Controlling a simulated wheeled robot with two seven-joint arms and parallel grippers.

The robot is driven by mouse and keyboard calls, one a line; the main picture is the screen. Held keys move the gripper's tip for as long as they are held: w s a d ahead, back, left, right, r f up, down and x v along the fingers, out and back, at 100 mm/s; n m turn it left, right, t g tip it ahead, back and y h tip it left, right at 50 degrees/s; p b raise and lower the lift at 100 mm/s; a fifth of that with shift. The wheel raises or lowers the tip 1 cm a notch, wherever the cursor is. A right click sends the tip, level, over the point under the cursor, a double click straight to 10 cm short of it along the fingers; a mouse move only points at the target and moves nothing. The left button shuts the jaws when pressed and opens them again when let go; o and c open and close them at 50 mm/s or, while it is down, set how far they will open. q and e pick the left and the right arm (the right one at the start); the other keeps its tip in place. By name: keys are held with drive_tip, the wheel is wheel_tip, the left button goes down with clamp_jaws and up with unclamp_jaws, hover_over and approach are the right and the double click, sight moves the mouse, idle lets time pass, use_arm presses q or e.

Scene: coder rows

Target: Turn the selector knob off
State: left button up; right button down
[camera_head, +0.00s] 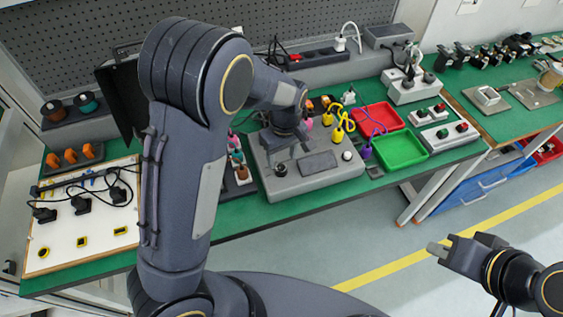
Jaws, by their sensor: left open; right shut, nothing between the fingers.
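A grey control box (330,184) with a dark display panel stands on the green bench in the middle. A small dark round knob (281,170) sits on the left part of its top; which way it points is too small to tell. A white round button (347,155) is at the right of the display. My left gripper (292,152) is open, pointing down over the box close to the knob. I cannot tell whether it touches the knob. My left arm hides part of the bench. My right gripper (436,248) is shut and empty, out over the floor at lower right.
A red tray (377,117) and a green tray (401,149) lie right of the box. Yellow-cabled plugs (338,132) stand behind it. A white board (75,235) with black plugs is at left. The floor in front of the bench is clear.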

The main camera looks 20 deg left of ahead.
sight(283, 166)
use_arm(q)
drive_tip(key=shift+r, duration=1.9)
drive_tip(key=shift+s+a+r, duration=0.1)
drive_tip(key=shift+r, duration=0.1)
drive_tip(key=s+a+r+m+t+h, duration=0.1)
drive_tip(key=s+a+r+m+t, duration=0.1)
drive_tip(key=s, duration=0.5)
drive_tip(key=s+a+r+m+t+h, duration=0.1)
drive_tip(key=s+a+r+m+t, duration=0.1)
drive_tip(key=s, duration=0.6)
drive_tip(key=s+a+r+m+t+h, duration=0.2)
drive_tip(key=s+a+r+m, duration=0.1)
drive_tip(key=s+r, duration=0.3)
drive_tip(key=shift+s+a+m, duration=0.2)
drive_tip(key=shift+s+m, duration=0.1)
drive_tip(key=shift+s, duration=0.45)
